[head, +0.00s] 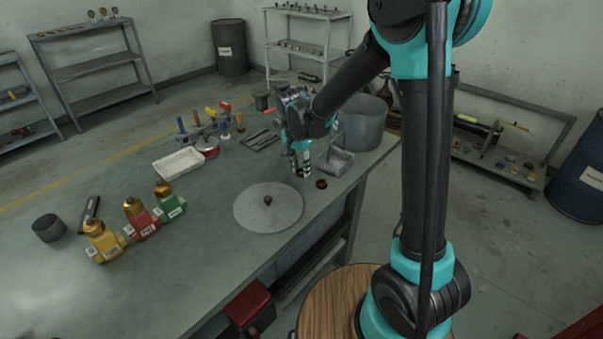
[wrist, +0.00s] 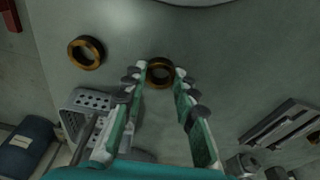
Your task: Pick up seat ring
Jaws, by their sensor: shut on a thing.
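A bronze-brown seat ring (wrist: 160,72) is between my fingertips in the wrist view, with a finger against each side. My gripper (wrist: 161,76) is shut on it, low over the grey workbench. In the head view my gripper (head: 301,173) points down near the bench's right edge, and the held ring is mostly hidden by the fingers. A second, similar ring (wrist: 86,52) lies flat and apart to the left in the wrist view. In the head view this second ring (head: 321,184) lies just right of my gripper.
A grey perforated basket (wrist: 92,101) is close beside my gripper. A round plate with a dark knob (head: 268,212) lies in front. A large grey bucket (head: 362,128) stands behind. A white tray (head: 178,163) and yellow, red and green valves (head: 141,221) are left. Bare bench lies between.

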